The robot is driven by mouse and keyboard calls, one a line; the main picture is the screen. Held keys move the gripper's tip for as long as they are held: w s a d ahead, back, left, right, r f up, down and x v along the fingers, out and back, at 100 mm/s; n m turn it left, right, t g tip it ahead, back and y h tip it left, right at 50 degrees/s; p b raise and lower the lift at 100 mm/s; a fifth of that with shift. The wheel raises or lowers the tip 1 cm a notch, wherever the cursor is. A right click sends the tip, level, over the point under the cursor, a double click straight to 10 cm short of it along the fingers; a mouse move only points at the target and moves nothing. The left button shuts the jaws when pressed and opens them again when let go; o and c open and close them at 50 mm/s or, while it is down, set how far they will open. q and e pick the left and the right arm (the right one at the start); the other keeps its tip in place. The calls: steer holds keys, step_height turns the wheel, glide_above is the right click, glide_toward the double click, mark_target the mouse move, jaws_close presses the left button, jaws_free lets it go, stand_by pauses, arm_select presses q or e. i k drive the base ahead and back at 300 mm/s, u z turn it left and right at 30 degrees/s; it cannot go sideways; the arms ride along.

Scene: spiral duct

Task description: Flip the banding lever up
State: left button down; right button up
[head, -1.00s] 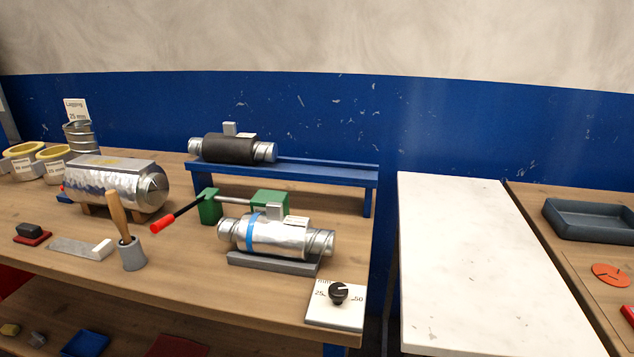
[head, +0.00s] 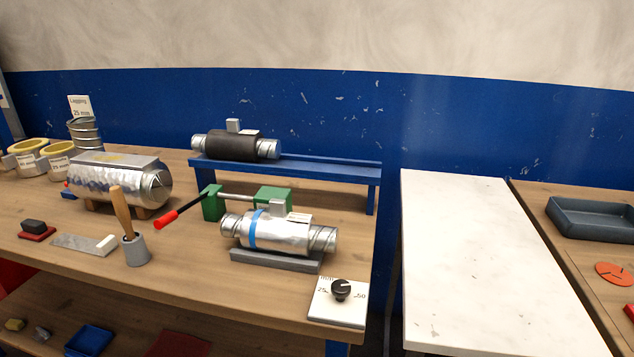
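The banding lever appears to be the black rod with a red grip (head: 166,219) on the wooden bench. It slants down to the left from a green block (head: 212,203). A metal bar joins that block to a second green block (head: 272,199). In front of them a silver duct piece (head: 280,232) with a blue band (head: 256,229) lies on a grey cradle (head: 275,260). Neither of my grippers is in view.
A dial plate (head: 338,302) sits at the bench's front right corner. A wooden-handled tool stands in a grey holder (head: 137,251) near the lever. A silver cylinder (head: 120,180) lies behind. A white-topped table (head: 480,260) stands to the right across a gap.

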mark_target(168, 218)
steer(key=z, duration=0.1)
steer(key=k, duration=0.55)
steer(key=u, duration=0.8)
steer(key=i, duration=0.5)
